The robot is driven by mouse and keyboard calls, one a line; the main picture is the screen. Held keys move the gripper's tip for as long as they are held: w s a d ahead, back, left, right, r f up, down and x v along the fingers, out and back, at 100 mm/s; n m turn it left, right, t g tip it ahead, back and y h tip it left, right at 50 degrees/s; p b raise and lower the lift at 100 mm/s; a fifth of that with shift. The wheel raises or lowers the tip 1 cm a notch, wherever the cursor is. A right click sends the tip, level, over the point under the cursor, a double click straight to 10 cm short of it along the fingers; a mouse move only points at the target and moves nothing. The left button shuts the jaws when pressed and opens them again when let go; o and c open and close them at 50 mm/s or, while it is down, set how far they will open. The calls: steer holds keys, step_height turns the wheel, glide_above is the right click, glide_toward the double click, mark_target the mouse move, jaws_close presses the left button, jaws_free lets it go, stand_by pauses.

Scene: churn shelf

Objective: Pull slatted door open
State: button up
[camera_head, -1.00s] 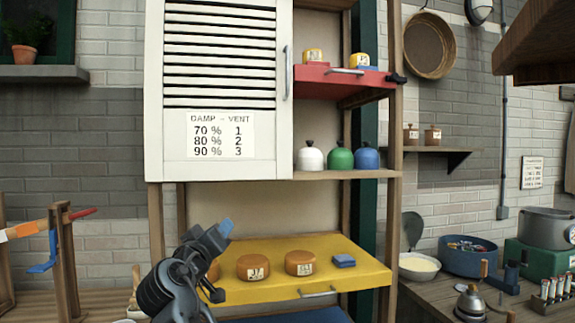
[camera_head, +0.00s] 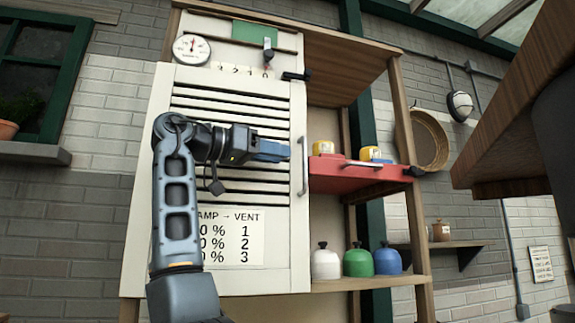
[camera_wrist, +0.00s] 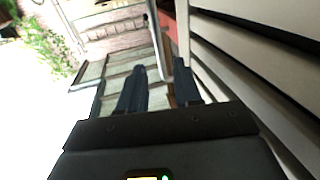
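In the wrist view the two dark fingers (camera_wrist: 160,70) are apart with nothing clearly held. The handle (camera_wrist: 156,38) shows there ahead of the gap between them, and the slats (camera_wrist: 245,65) run along the right. Whether a finger touches the handle I cannot tell.
A red drawer (camera_head: 350,178) with yellow-and-white items sticks out right of the handle. White, green and blue domed weights (camera_head: 358,263) stand on the shelf below. A dial (camera_head: 191,48) and a small lever (camera_head: 268,50) are above the door. A wooden hood (camera_head: 500,140) juts in at right.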

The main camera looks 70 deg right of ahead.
steer(key=p, duration=0.2)
glide_above(305, 185)
steer(key=shift+w+d+r, duration=0.1)
steer(key=shift+d+r, duration=0.1)
steer(key=shift+d, duration=0.15)
jaws_close()
stand_by(0.4)
